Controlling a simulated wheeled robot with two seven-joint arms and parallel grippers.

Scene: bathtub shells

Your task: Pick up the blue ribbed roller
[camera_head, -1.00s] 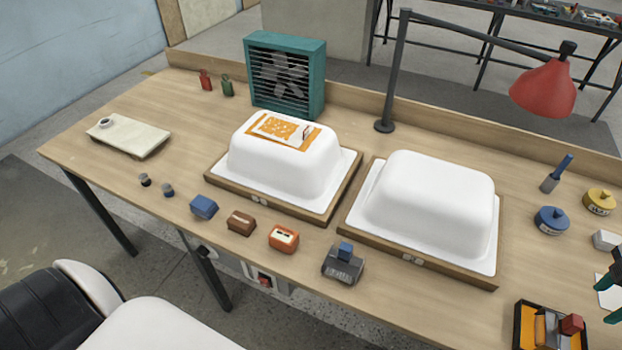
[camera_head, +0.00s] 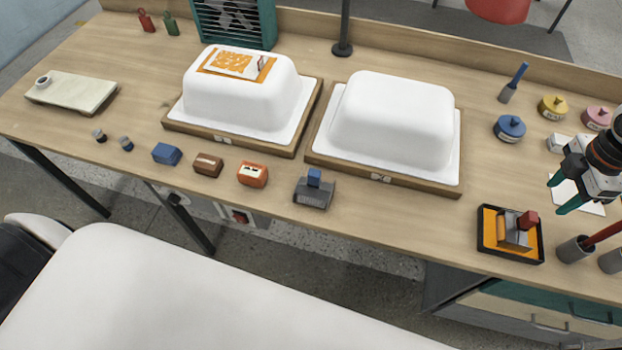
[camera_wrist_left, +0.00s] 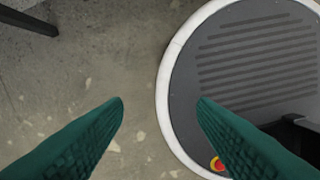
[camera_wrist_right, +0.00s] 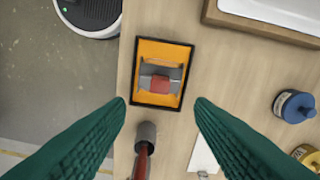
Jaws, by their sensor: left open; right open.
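A blue-handled tool (camera_head: 515,82) stands upright in a small grey holder at the back right of the bench. It is the likeliest roller, but ribs are too small to make out. A grey block with a blue knob (camera_head: 314,178) sits at the front edge. My right gripper (camera_head: 556,196) is open and empty over the right of the bench; its wrist view shows both fingers (camera_wrist_right: 160,103) apart above the bench near the orange tray. My left gripper (camera_wrist_left: 162,103) is open and empty over the floor and a round grey base; it is outside the head view.
Two white tub shells (camera_head: 245,92) (camera_head: 392,118) stand on wooden boards mid-bench. An orange tray (camera_head: 489,228) holds a grey tool with a red knob. A red-handled tool (camera_head: 592,240) stands in a grey cup beside it. A blue-lidded pot (camera_head: 509,128) and a yellow one (camera_head: 553,106) stand behind.

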